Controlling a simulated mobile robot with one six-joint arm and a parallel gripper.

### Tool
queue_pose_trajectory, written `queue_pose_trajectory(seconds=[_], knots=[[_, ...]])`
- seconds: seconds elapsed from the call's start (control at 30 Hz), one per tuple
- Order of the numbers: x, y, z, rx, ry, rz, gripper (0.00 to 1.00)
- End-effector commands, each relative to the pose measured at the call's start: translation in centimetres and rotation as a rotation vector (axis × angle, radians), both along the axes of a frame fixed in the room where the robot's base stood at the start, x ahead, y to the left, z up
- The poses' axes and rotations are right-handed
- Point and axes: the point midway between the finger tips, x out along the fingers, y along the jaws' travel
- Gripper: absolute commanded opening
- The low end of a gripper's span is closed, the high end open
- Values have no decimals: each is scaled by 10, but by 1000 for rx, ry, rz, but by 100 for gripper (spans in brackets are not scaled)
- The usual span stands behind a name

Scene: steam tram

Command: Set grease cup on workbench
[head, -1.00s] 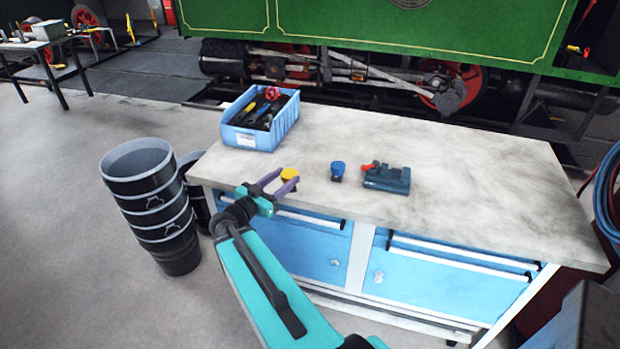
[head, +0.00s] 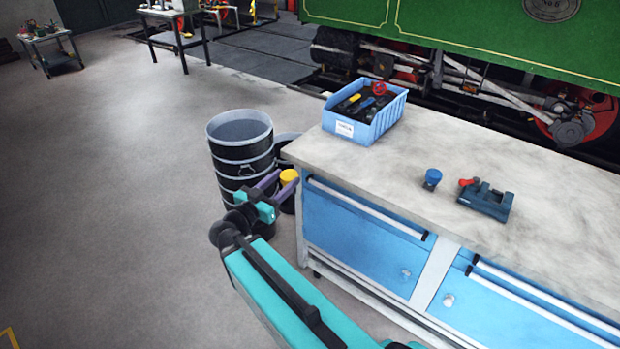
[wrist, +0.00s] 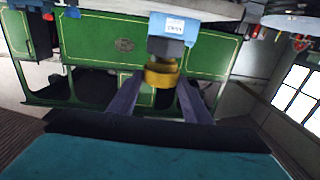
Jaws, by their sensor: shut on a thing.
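My gripper (head: 265,191) is shut on a small yellow-topped cup (head: 288,176), which I take for the grease cup. In the head view it is held just left of the workbench (head: 470,160), in front of the black buckets. In the wrist view the yellow cup (wrist: 160,73) sits between the two purple fingers; its lower part is hard to make out. A similar blue-topped cup (head: 432,178) stands on the pale bench top, apart from my gripper.
A blue bin of tools (head: 385,125) stands on the bench's far left corner. A dark teal fixture with a red part (head: 488,200) is right of the blue-topped cup. The bench top between bin and fixture is mostly clear.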

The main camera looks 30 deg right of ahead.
Motion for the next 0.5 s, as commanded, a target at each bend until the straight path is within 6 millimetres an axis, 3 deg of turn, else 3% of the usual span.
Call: queue_pose_trajectory(seconds=[0.03, 0.3, 0.5], knots=[[4, 16, 0, -2, -1, 25, 6], [15, 92, -3, -1, -1, 134, 6], [18, 138, -4, 0, 0, 199, 6]])
